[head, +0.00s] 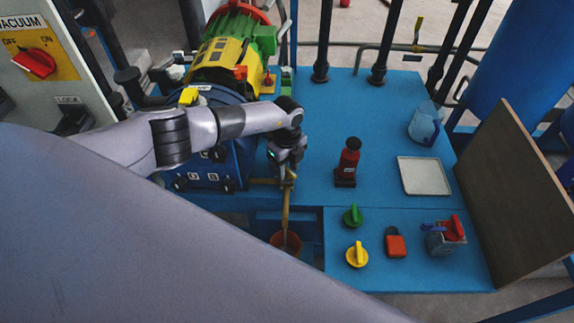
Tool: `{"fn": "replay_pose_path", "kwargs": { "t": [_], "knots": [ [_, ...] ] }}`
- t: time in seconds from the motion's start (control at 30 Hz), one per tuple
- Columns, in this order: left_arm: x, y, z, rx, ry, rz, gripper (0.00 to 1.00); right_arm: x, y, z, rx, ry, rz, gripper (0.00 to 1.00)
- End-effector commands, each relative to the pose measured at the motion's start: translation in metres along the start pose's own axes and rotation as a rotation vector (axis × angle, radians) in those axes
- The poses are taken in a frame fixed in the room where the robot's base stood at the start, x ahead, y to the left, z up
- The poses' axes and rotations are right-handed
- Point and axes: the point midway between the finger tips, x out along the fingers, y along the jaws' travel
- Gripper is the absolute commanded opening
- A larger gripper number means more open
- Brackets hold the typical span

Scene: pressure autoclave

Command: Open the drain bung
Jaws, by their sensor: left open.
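My left gripper (288,168) points down at the right side of the blue round vessel (240,150), just above a brass drain pipe (264,182). Its jaws are open, with the pipe's outer end at or between the fingertips; I cannot tell whether they touch it. The drain bung is not distinct there, being small and partly behind the gripper. A tan-brown vertical streak (286,208) runs from the pipe end down into an orange bucket (286,240); it looks like a liquid stream or a rod. My right gripper is out of view.
Right of the gripper, a red bottle-shaped thing (348,162) stands on the blue deck (340,100). Green (352,216) and yellow (357,255) knobs, a red padlock (396,243), a pale tray (424,176) and a clear jug (424,124) lie farther right. A brown board (520,190) edges the deck.

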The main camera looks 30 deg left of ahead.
Motion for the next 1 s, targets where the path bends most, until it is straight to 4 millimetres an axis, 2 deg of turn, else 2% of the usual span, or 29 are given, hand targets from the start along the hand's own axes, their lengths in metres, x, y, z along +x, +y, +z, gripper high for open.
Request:
{"fn": "replay_pose_path", "kwargs": {
  "t": [0.17, 0.53, 0.7, 0.93, 0.97, 1.0],
  "knots": [
    [-0.015, 0.000, 0.001, 0.000, 0.000, -0.001, 0.43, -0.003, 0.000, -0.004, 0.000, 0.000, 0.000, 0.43],
    [-0.063, -0.001, 0.001, 0.000, -0.001, -0.003, 0.43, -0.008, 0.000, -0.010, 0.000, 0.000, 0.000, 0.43],
    [-0.071, 0.000, 0.001, -0.001, -0.001, -0.001, 0.43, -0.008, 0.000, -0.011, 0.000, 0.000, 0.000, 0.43],
    [-0.071, 0.000, 0.001, -0.002, -0.001, -0.001, 0.43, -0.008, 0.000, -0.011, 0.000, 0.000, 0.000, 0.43],
    [-0.071, 0.000, 0.001, -0.001, -0.001, -0.001, 0.49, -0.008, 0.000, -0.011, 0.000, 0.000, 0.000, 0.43],
    [-0.071, 0.000, 0.000, 0.001, 0.001, -0.002, 0.62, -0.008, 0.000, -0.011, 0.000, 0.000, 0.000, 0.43]
  ]
}}
